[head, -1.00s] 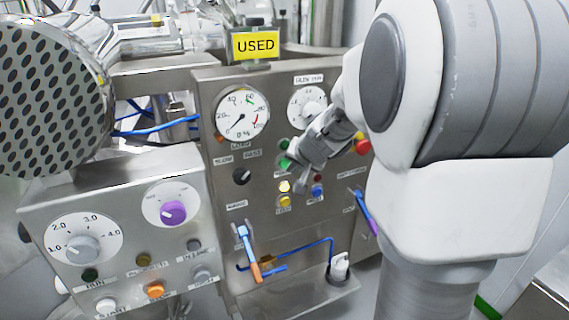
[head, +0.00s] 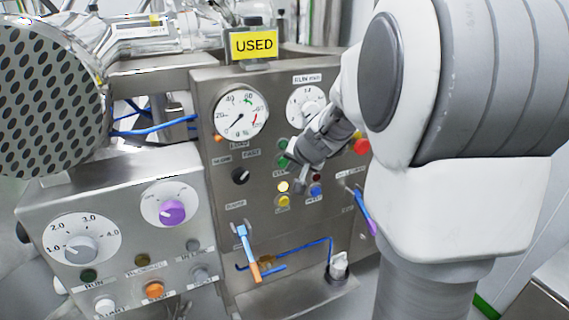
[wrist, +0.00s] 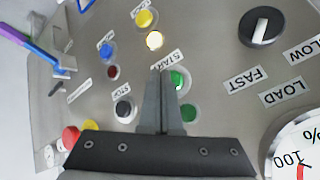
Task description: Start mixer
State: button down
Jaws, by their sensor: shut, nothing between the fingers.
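The mixer's steel control panel (head: 225,180) stands in front of me. My gripper (wrist: 163,72) is shut and empty, pointing at the panel. In the wrist view its fingertips lie just left of the green button (wrist: 179,80) by the START label, partly covering that label. I cannot tell whether they touch the button or panel. A second green piece (wrist: 188,112) shows just below it. The black button (wrist: 124,108) by the STOP label is to the left. A pale yellow lamp (wrist: 154,40) glows above the fingertips. In the head view my gripper (head: 299,186) partly covers the buttons.
A red knob (head: 361,146) and a blue-purple handle (head: 364,212) are right of my gripper. A black selector (head: 240,176) and a blue-orange valve handle (head: 247,252) are on the left. A second control box (head: 130,225) stands nearer at left. A yellow USED sign (head: 254,43) hangs above.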

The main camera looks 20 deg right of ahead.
jog(key=shift+w, duration=0.1)
dwell(0.5)
jog(key=shift+w, duration=0.35)
jog(key=shift+w, duration=0.4)
dwell(0.6)
jog(key=shift+s+b, duration=0.45)
jog(key=shift+s, duration=0.4)
jog(key=s+b, duration=0.2)
jog(key=s, duration=0.3)
jog(key=shift+d, duration=0.1)
